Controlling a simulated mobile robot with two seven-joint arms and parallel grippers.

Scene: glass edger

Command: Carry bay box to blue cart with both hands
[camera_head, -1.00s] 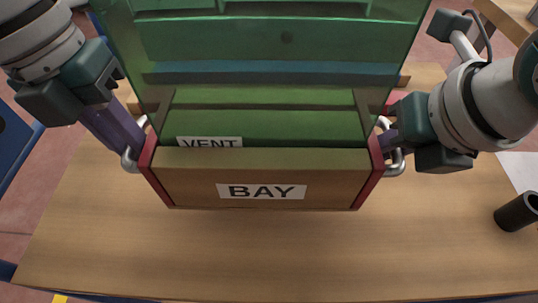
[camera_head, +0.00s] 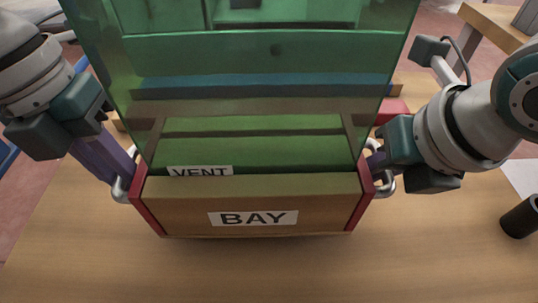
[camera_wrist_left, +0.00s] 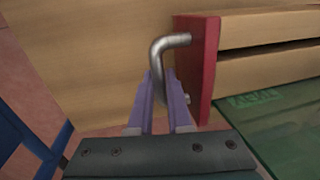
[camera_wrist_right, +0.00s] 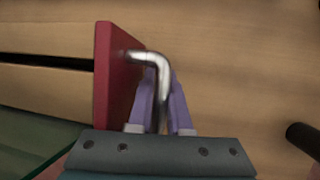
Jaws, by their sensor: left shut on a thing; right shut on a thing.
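The bay box (camera_head: 330,216) is a wooden box with red end walls and a white BAY label, in the middle of the head view. A green see-through pane (camera_head: 260,100) stands in it, with a VENT label at its lower left. My left gripper (camera_head: 124,180) is shut on the metal handle (camera_wrist_left: 172,45) at the box's left red end. My right gripper (camera_head: 376,165) is shut on the metal handle (camera_wrist_right: 148,58) at the right red end. The box looks roughly level over the table; any gap below it is hard to tell. No cart is clearly identifiable.
The wooden table (camera_head: 260,275) is bare in front of the box. A black cylinder (camera_head: 521,218) and a white sheet (camera_head: 521,177) lie at the right. A blue structure (camera_wrist_left: 25,135) shows at the left in the left wrist view. Another wooden table (camera_head: 490,30) stands at the back right.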

